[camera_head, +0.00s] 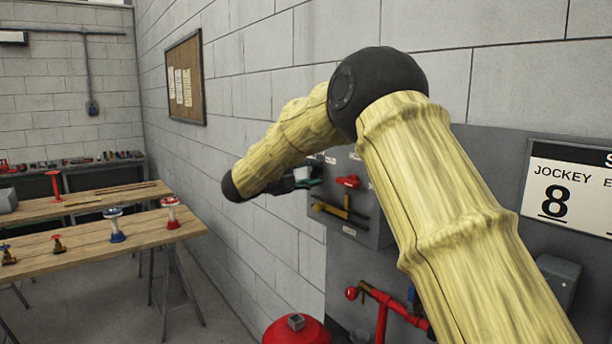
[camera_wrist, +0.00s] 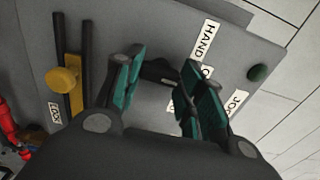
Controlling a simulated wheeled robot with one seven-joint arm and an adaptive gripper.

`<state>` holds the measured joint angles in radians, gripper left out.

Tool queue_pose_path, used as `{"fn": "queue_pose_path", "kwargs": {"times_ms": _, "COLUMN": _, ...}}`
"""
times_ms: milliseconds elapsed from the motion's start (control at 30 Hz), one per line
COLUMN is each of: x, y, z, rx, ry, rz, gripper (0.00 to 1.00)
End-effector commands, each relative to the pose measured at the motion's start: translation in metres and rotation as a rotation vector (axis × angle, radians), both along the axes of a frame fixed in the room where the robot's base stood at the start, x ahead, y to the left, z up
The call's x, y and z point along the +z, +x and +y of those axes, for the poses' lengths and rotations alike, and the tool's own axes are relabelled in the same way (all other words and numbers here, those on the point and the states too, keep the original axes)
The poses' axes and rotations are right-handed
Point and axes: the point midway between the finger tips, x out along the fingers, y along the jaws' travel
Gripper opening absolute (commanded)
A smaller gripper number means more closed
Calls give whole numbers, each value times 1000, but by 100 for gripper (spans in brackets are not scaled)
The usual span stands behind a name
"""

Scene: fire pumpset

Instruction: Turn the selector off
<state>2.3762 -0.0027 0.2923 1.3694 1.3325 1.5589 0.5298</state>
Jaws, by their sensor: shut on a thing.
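The black selector knob (camera_wrist: 158,71) sits on the grey control panel (camera_wrist: 225,22) in the wrist view. My gripper (camera_wrist: 163,78) has its teal finger pads on either side of the knob and is shut on it. A white label reading HAND (camera_wrist: 206,40) is beside the knob. Another label below it is mostly hidden by the right finger, so the knob's pointing direction is hard to tell.
A yellow handle (camera_wrist: 64,80) with dark bars is left of the knob, and a green button (camera_wrist: 257,73) is right. Red pipework (camera_head: 388,300) runs below. Workbenches (camera_head: 90,244) stand left.

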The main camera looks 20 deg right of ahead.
Motion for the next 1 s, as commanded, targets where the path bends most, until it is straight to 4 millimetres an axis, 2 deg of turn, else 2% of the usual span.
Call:
{"fn": "queue_pose_path", "kwargs": {"times_ms": 233, "x": 4, "y": 0, "z": -3, "rx": -2, "ry": -2, "rz": -6, "gripper": 15}}
{"fn": "queue_pose_path", "kwargs": {"times_ms": 267, "x": 4, "y": 0, "z": -3, "rx": -2, "ry": -2, "rz": -6, "gripper": 41}}
{"fn": "queue_pose_path", "kwargs": {"times_ms": 367, "x": 4, "y": 0, "z": -2, "rx": -2, "ry": -1, "rz": -6, "gripper": 59}}
{"fn": "queue_pose_path", "kwargs": {"times_ms": 400, "x": 3, "y": 0, "z": -1, "rx": -1, "ry": -1, "rz": -6, "gripper": 61}}
{"fn": "queue_pose_path", "kwargs": {"times_ms": 767, "x": 1, "y": -1, "z": 4, "rx": 2, "ry": 0, "rz": -3, "gripper": 61}}
{"fn": "queue_pose_path", "kwargs": {"times_ms": 1000, "x": 1, "y": -11, "z": 32, "rx": 3, "ry": -1, "rz": -3, "gripper": 61}}
